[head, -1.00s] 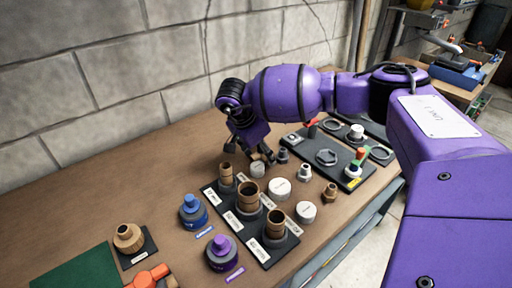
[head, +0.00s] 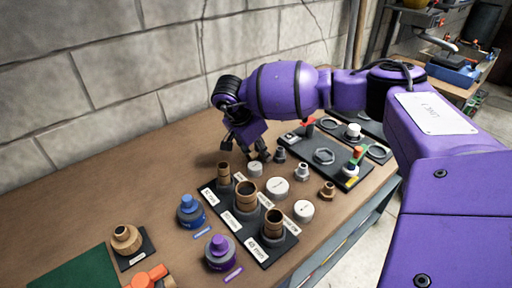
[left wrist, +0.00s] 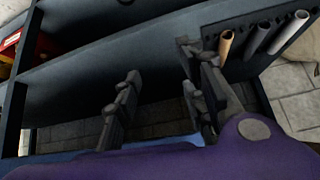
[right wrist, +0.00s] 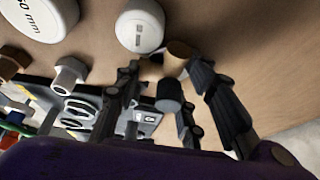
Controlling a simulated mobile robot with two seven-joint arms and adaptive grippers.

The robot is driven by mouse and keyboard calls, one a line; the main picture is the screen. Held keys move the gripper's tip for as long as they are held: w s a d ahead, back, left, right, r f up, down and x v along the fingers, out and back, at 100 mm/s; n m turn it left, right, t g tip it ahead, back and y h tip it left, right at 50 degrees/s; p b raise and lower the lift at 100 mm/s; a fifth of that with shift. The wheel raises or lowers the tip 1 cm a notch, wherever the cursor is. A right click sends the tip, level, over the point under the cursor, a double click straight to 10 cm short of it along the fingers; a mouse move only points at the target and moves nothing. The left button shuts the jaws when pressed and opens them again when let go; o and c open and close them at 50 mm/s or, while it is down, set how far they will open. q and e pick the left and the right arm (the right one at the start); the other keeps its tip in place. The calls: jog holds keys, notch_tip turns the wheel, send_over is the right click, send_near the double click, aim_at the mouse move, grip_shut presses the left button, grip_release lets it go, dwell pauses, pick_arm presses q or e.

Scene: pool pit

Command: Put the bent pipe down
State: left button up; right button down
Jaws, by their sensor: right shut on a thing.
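My right gripper (head: 247,150) is low over the wooden bench near the wall, behind the pipe stand. In the right wrist view its fingers (right wrist: 160,100) are closed around a small piece with a tan end (right wrist: 180,50) and a dark grey end (right wrist: 168,92). This seems to be the bent pipe; the fingers hide part of it, and I cannot tell whether it touches the bench. My left gripper (left wrist: 155,95) shows only in the left wrist view. Its fingers are apart with nothing between them, in front of dark blue shelving.
A black labelled stand (head: 222,205) with several brown pipes is in front of the right gripper. White round weights (head: 278,187) and nuts (head: 303,172) lie close by. A black tool board (head: 300,140) is to the right. Bare bench (head: 150,180) lies to the left.

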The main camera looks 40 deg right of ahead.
notch_tip(320, 180, up, 3)
jog(key=shift+w+f, duration=0.1)
jog(key=shift+f, duration=0.1)
jog(key=s+d+r, duration=0.4)
jog(key=s+r, duration=0.6)
jog(key=s, duration=0.3)
jog(key=shift+s+d+b, duration=0.2)
jog(key=shift+b, duration=0.1)
jog(key=shift+f, duration=0.1)
